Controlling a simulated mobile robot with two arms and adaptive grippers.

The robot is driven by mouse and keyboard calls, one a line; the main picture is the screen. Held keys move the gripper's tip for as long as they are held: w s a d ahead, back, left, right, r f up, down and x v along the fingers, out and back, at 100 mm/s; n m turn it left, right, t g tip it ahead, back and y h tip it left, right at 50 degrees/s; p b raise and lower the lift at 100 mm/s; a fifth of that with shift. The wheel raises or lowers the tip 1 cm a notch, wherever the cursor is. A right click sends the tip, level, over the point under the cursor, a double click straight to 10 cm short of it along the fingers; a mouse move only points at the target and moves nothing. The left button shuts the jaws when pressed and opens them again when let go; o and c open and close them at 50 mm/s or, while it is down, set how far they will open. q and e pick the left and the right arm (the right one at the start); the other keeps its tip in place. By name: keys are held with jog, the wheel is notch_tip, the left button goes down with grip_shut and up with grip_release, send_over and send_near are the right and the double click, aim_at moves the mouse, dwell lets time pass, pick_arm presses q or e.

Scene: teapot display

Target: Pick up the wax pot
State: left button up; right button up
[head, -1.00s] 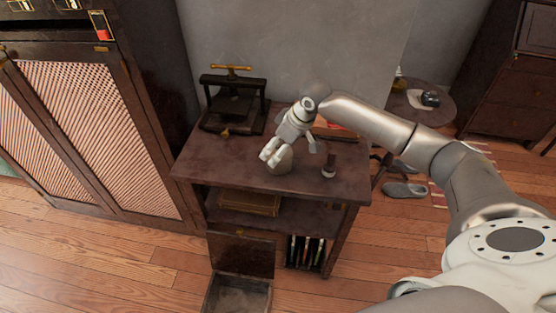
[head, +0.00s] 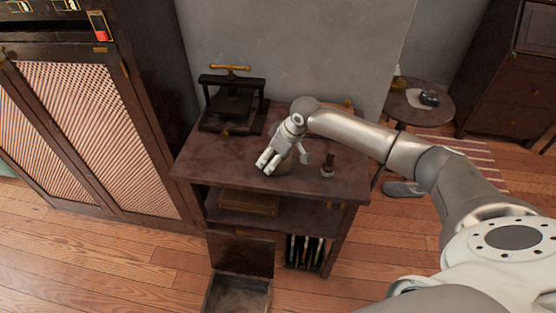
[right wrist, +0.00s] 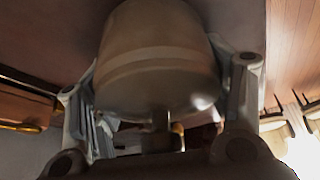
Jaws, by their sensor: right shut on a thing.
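The wax pot (right wrist: 157,58) is a rounded, beige-brown pot with a paler band. It fills the middle of the right wrist view, between the two fingers of my right gripper. In the head view the pot (head: 284,166) is partly hidden behind the fingers, over the front middle of the dark wooden cabinet top (head: 220,160). My right gripper (head: 285,160) is shut on the pot. I cannot tell whether the pot still touches the top. My left gripper is not in view.
A small dark-handled stamp (head: 328,166) stands just right of the gripper. A black press with a brass handle (head: 232,105) stands at the back left. A round side table (head: 420,105) stands behind my arm.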

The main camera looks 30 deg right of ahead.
jog(key=c, duration=0.4)
jog(key=shift+c, duration=0.4)
jog(key=shift+r, duration=0.2)
